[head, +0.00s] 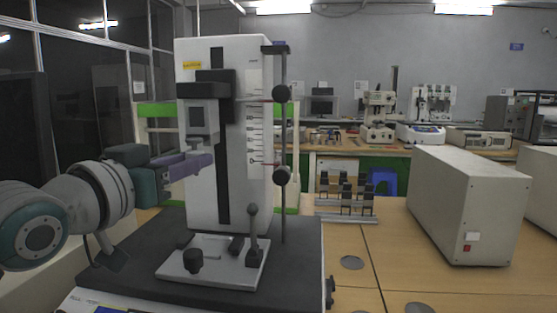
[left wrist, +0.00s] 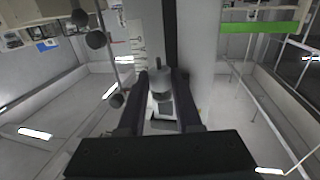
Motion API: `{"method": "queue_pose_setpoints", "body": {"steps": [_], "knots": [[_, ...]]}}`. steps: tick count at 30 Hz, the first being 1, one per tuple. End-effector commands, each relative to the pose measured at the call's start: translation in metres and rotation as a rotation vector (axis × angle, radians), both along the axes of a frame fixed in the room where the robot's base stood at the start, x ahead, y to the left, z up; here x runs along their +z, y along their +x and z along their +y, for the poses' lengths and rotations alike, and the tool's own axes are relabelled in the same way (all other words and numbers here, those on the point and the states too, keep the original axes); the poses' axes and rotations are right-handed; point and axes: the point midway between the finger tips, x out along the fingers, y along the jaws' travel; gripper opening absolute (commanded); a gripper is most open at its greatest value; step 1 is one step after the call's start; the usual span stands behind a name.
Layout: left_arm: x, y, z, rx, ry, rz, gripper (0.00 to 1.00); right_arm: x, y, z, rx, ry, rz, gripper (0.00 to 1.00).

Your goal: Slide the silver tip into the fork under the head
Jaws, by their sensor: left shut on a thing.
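The black head (head: 206,88) sits high on the white column of a test stand, with a grey block with a dark face (head: 198,122) under it. My left gripper (head: 203,163) is just below that block, close in front of the column. In the left wrist view the left gripper (left wrist: 160,92) is shut on a small grey round piece, the silver tip (left wrist: 160,88), with a thin pin showing; this view is upside down. A pale part shows right behind it. The fork cannot be made out, nor whether the tip touches it. My right gripper is not in view.
The stand's base carries a pale plate (head: 213,272) with a black knob and an upright lever (head: 253,230). A rod with round knobs (head: 282,175) stands right of the column. A rack (head: 346,196) and a beige box (head: 465,205) stand on the table at the right.

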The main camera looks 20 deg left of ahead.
Motion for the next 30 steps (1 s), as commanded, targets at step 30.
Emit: {"method": "queue_pose_setpoints", "body": {"steps": [30], "knots": [[0.000, 0.016, 0.004, 0.000, 0.001, 0.000, 0.00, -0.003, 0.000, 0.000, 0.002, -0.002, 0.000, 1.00]]}}
